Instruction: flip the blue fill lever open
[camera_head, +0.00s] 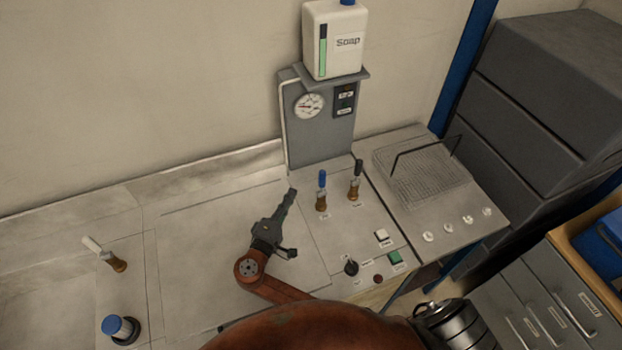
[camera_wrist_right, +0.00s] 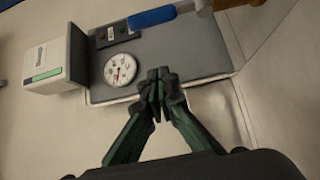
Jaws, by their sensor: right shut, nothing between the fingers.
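The blue fill lever (camera_head: 322,179) stands upright on a brass valve (camera_head: 321,204) on the bench panel, in front of the grey gauge panel. In the right wrist view the blue lever (camera_wrist_right: 152,17) shows near the top edge, beyond my fingers. My right gripper (camera_head: 290,194) is shut and empty, left of the blue lever in the head view and apart from it. Its closed fingertips (camera_wrist_right: 158,76) show in the right wrist view in front of the gauge panel. My left gripper is not in view.
A black lever (camera_head: 358,167) stands just right of the blue one. The gauge panel (camera_head: 319,132) carries a soap container (camera_head: 333,42). A wire rack (camera_head: 425,170) is at the right. A white lever (camera_head: 93,244) and a blue-topped knob (camera_head: 119,327) are at the left.

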